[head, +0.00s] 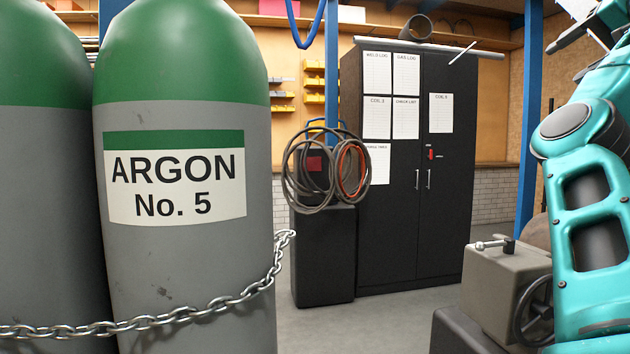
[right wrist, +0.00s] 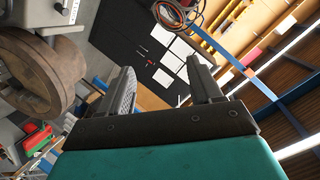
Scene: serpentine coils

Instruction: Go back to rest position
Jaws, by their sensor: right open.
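My right arm (head: 590,190) is teal and rises along the right edge of the head view. My right gripper (head: 566,24) is at the top right corner there, partly cut off by the frame. In the right wrist view the gripper (right wrist: 160,68) has its two dark fingers apart, with nothing between them. The dark cabinet with paper sheets shows behind the fingers, at a distance. My left arm and left gripper are in neither view.
Green and grey argon cylinders (head: 180,260) with a chain (head: 200,312) stand close on the left. A dark cabinet (head: 450,210), coiled hoses (head: 300,195) on a black box and a grey machine (head: 500,285) stand beyond. Some floor (head: 370,325) is clear between them.

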